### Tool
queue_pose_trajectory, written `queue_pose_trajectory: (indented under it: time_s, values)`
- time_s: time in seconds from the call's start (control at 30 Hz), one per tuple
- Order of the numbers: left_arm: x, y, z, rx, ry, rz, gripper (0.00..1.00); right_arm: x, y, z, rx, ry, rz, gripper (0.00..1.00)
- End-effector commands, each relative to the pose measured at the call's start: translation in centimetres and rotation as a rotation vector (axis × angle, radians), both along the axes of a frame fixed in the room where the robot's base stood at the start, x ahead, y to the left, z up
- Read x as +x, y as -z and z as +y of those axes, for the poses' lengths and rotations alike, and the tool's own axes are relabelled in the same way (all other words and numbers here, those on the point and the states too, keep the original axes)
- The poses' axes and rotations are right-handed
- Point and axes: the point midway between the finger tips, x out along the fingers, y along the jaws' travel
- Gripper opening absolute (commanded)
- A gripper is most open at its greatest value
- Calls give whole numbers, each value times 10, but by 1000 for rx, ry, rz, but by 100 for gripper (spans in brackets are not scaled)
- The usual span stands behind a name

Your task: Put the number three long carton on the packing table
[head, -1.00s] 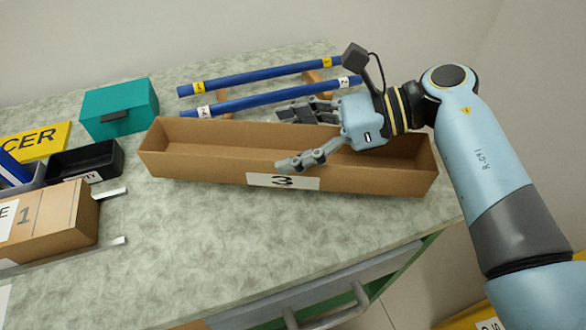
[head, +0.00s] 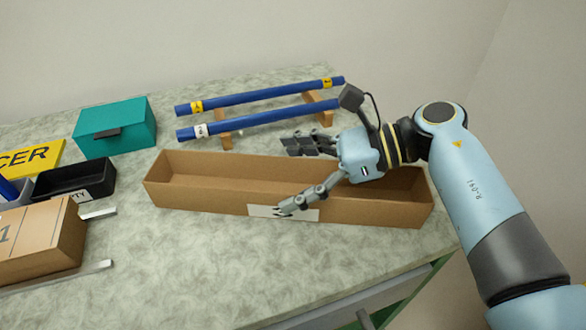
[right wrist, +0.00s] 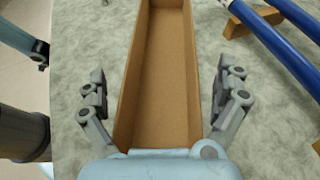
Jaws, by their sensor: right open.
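The number three long carton (head: 195,194) is an open-topped brown box lying on the speckled grey-green table (head: 190,255). Its white label (head: 305,214) is partly covered by a finger, which hides the number. My right gripper (head: 282,178) is open and straddles the carton, one finger in front of the front wall and the others beyond the back wall. In the right wrist view the carton (right wrist: 165,45) runs between the spread fingers, with gaps on both sides. It looks empty where it shows. My left gripper is not in view.
Two blue rods (head: 255,93) with yellow and white tags rest on wooden supports (head: 225,140) behind the carton. A teal box (head: 130,115), a black tray (head: 75,180) and a brown carton marked 1 (head: 45,250) stand to the left. The table in front is clear.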

Motion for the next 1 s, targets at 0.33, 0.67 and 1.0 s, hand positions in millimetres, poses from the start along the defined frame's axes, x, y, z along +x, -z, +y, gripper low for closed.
queue_pose_trajectory:
  time_s: [0.33,0.67,1.0]
  values:
    - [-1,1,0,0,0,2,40,-1,-10,-27,-5,0,-2,100]
    - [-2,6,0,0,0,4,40,-5,-36,-92,-4,1,-1,100]
    - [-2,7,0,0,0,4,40,-6,-47,-111,1,0,0,100]
